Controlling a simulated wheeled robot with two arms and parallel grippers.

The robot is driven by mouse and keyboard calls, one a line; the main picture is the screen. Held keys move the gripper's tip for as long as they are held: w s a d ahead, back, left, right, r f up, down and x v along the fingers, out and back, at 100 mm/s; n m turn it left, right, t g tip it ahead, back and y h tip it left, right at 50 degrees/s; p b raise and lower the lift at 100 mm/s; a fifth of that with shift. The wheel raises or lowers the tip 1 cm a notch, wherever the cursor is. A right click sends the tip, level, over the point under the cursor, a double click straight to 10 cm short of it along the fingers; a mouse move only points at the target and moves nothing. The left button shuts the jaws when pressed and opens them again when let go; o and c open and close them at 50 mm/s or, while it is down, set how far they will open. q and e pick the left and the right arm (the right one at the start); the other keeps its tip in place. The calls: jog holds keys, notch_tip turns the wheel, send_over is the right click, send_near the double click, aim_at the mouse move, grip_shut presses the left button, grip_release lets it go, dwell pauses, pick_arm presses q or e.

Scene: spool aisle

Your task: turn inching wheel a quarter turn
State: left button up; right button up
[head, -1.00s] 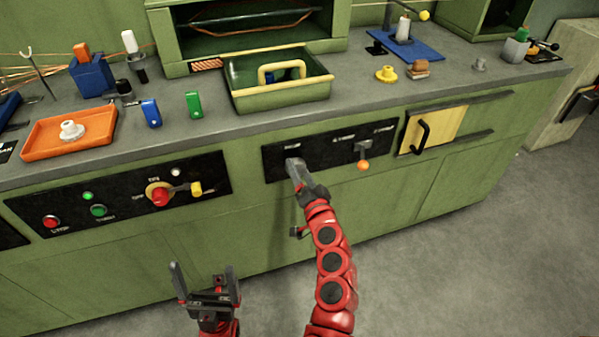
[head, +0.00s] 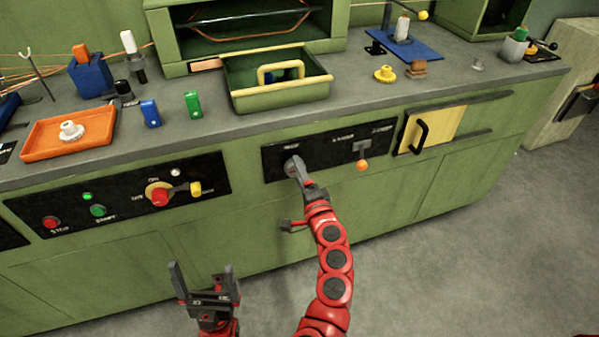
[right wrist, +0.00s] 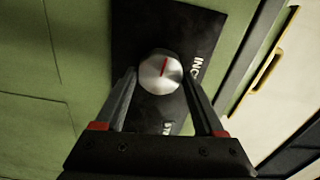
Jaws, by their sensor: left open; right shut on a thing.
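The inching wheel is a round silver knob (right wrist: 161,71) with a red line on its face, on a black panel (right wrist: 195,30) in the right wrist view. Lettering beginning "INC" stands beside it. In the head view the wheel (head: 291,166) is partly covered by my right gripper (head: 298,172), which reaches it from below. My right gripper (right wrist: 164,82) is shut on the wheel, with one finger on either side of its rim. My left gripper (head: 202,268) is open and empty, low in front of the cabinet and apart from everything.
An orange-tipped lever (head: 362,160) is on the same panel, right of the wheel. A yellow drawer front (head: 440,128) with a black handle is further right. The left panel carries a red-and-yellow switch (head: 160,194) and buttons. The counter above holds a green tray (head: 285,103).

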dwell(0.4)
jog(key=o, duration=1.4)
jog(key=shift+c, duration=0.2)
jog(key=shift+s, duration=0.15)
jog(key=p+v, duration=0.1)
jog(key=v, duration=1.6)
jog(key=shift+d, duration=0.1)
